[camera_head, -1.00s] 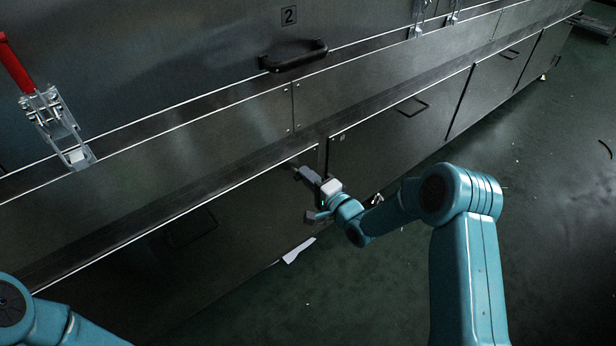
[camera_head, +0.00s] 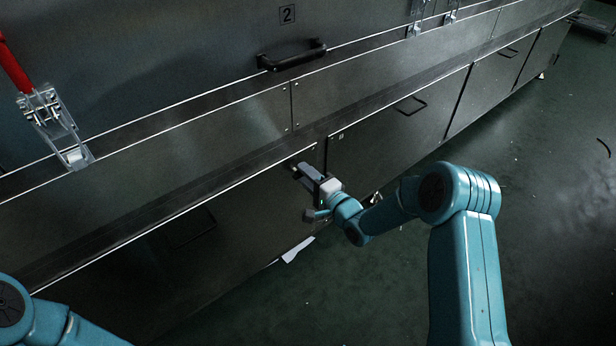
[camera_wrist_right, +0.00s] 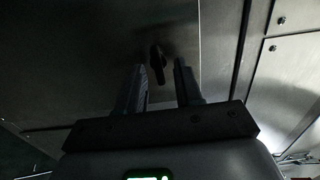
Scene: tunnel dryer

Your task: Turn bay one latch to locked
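The latch (camera_wrist_right: 157,62) is a small dark turn handle on a metal panel. In the right wrist view it stands nearly upright, slightly tilted, just beyond and between my fingertips. My right gripper (camera_wrist_right: 159,72) is open around that line, its two fingers apart on either side; I cannot tell whether either touches the latch. In the head view my right gripper (camera_head: 305,173) is at the upper edge of the lower cabinet panel, by a panel seam, and largely hides the latch there. My left gripper is out of view; only part of my left arm shows.
A red-handled toggle clamp (camera_head: 55,125) is at left. Lower doors with thin handles (camera_head: 411,105) run right. The green floor (camera_head: 380,290) is mostly clear, with a white scrap (camera_head: 298,249).

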